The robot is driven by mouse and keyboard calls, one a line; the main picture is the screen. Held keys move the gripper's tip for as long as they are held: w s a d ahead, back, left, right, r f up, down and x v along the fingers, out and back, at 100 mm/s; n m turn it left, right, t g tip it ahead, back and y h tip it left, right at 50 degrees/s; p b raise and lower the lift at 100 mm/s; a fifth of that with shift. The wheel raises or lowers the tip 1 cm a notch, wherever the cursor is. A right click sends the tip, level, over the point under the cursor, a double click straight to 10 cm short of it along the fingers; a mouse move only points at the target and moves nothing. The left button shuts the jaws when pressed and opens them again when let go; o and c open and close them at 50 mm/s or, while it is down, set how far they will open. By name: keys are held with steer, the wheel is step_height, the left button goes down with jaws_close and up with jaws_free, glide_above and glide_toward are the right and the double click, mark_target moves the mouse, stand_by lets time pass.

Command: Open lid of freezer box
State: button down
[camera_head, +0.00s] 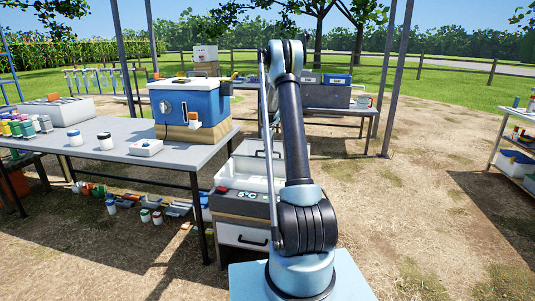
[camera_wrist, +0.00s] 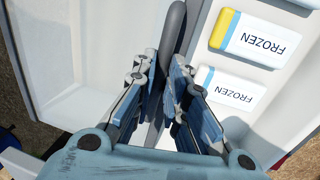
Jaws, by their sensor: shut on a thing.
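The freezer box (camera_head: 240,205), with a dark front marked 5°C, stands on the ground right of the grey table. Its white inside is partly visible from above, and a pale panel that looks like its raised lid (camera_head: 250,148) stands at the back. My arm hides part of the box and my gripper in the head view. In the wrist view, my gripper (camera_wrist: 175,100) is shut on a dark bar handle (camera_wrist: 172,40), which runs between the fingers. Beside it, white blocks marked FROZEN (camera_wrist: 247,38) lie in a pale recess.
The grey table (camera_head: 165,155) at left carries a blue and white cooler (camera_head: 190,103), jars (camera_head: 105,140) and a small white device (camera_head: 146,147). More jars lie on the ground beneath it. A shelf (camera_head: 515,160) stands far right. The dirt ground between is clear.

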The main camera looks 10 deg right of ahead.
steer(key=c, duration=1.6)
jaws_free()
step_height(320, 180, up, 12)
steer(key=s, duration=0.2)
steer(key=shift+a+f, duration=0.15)
steer(key=shift+a, duration=0.3)
